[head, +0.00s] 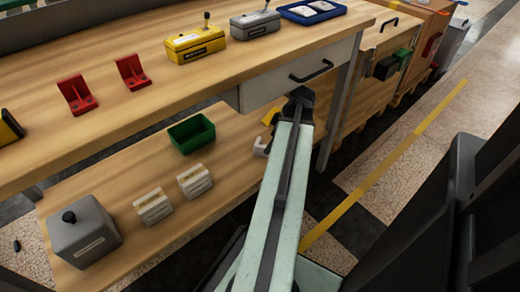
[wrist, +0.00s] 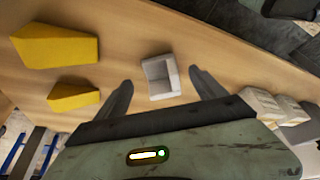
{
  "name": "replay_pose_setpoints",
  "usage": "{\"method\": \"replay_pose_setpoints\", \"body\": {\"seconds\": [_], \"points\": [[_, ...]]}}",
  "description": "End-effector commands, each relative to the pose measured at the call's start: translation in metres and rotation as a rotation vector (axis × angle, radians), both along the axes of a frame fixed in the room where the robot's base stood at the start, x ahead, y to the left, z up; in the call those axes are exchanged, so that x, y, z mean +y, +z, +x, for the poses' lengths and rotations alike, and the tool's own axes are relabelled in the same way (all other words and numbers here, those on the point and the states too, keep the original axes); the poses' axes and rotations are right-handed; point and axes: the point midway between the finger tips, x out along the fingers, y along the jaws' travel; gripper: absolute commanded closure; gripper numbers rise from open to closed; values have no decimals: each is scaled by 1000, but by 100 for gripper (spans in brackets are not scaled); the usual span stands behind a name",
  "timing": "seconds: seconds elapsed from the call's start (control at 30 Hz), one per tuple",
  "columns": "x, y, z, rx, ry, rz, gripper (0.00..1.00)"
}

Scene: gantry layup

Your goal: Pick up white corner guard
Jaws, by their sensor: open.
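The white corner guard (wrist: 161,77) is a small L-shaped piece on the wooden lower shelf. In the wrist view it lies ahead of my gripper (wrist: 162,80), roughly midway between the two dark, parted fingers. The fingers are open and none visibly touches it. In the head view part of the guard (head: 261,148) shows just left of my arm, which hides the rest. My fingers cannot be made out in the head view.
Two yellow pieces (wrist: 55,46) (wrist: 73,96) lie on the shelf nearby. White labelled blocks (head: 153,206), a green bin (head: 192,133) and a grey box (head: 83,232) also stand there. The drawer and worktop (head: 220,75) overhang the shelf.

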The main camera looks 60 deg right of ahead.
Motion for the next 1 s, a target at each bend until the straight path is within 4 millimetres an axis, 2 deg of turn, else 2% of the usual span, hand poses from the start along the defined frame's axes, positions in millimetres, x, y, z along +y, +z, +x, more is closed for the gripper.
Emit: {"method": "replay_pose_setpoints", "body": {"seconds": [0.03, 0.1, 0.23, 0.47, 0.7, 0.77, 1.0], "points": [[3, 0, 13, 0, 4, -1, 20], [6, 0, 26, 0, 2, -1, 20], [9, 0, 40, 0, 0, 0, 20], [11, -5, 44, 0, -1, -1, 20], [13, -44, 57, 0, 0, -1, 20], [14, -50, 60, 0, -1, -1, 20], [15, -46, 61, 0, -1, -1, 20]]}}
